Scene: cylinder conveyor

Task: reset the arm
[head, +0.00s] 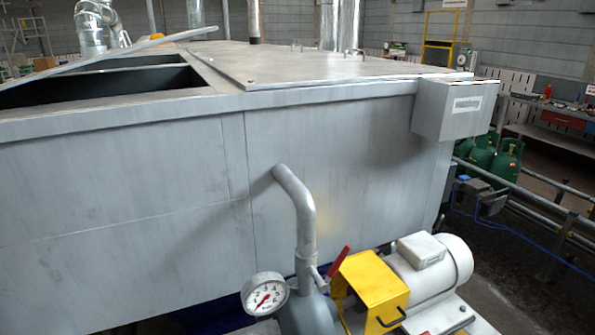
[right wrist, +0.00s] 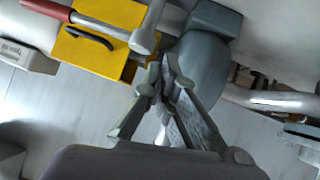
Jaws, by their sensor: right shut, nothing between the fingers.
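My right gripper (right wrist: 160,75) shows in the right wrist view with its fingertips together and nothing visible between them. Behind the fingertips, in that view, are a yellow guard (right wrist: 98,38) with a black handle and a dark grey rounded housing (right wrist: 205,65). I cannot tell how far the fingers are from them. Neither gripper shows in the head view, and my left gripper is in no frame.
A large grey metal tank (head: 130,190) fills the head view's middle. In front stand a pipe (head: 303,215), a gauge (head: 264,294), a red lever (head: 339,262), a yellow guard (head: 372,282) and a white motor (head: 440,262). Green gas bottles (head: 507,158) stand at the right.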

